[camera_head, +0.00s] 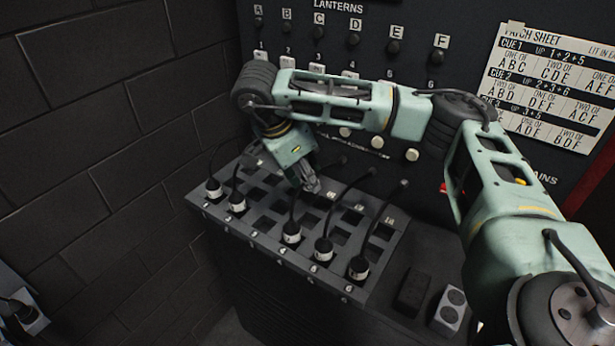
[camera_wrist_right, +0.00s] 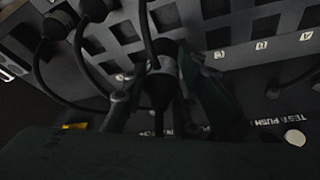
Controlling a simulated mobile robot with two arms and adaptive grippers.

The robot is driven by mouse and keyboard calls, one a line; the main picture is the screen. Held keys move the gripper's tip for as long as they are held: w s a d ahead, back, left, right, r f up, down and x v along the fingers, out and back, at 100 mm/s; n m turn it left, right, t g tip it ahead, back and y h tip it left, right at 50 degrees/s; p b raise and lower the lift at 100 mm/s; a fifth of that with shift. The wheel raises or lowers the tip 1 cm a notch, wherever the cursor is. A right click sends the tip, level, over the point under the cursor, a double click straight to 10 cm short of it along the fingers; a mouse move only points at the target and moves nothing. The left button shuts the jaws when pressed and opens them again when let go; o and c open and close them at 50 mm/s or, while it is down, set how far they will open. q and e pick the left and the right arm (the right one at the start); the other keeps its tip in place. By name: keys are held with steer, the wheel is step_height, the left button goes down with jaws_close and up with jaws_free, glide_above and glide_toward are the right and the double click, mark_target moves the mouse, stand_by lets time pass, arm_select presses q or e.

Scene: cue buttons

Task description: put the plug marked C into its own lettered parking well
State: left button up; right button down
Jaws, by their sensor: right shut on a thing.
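My right gripper (camera_head: 312,186) reaches down over the far part of the sloped plug rack (camera_head: 195,196). In the right wrist view my right gripper (camera_wrist_right: 160,105) is shut on a black corded plug (camera_wrist_right: 155,88) with a pale band. Its letter is not legible. It appears to be held above the rack; I cannot tell the gap. Other plugs stand in the front row: two at the left (camera_head: 213,189) (camera_head: 237,201) and three at the right (camera_head: 291,233) (camera_head: 323,249) (camera_head: 358,268). A space lies between these groups.
Behind the rack stands a dark panel with lettered lantern knobs (camera_head: 353,39) and pale buttons (camera_head: 412,155). A patch sheet (camera_head: 548,85) hangs at the right. Cords rise from the standing plugs around my gripper. A grey two-hole box (camera_head: 449,308) stands to the right.

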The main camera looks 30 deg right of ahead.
steer(key=shift+r+p, duration=1.55)
steer(key=shift+r, duration=0.95)
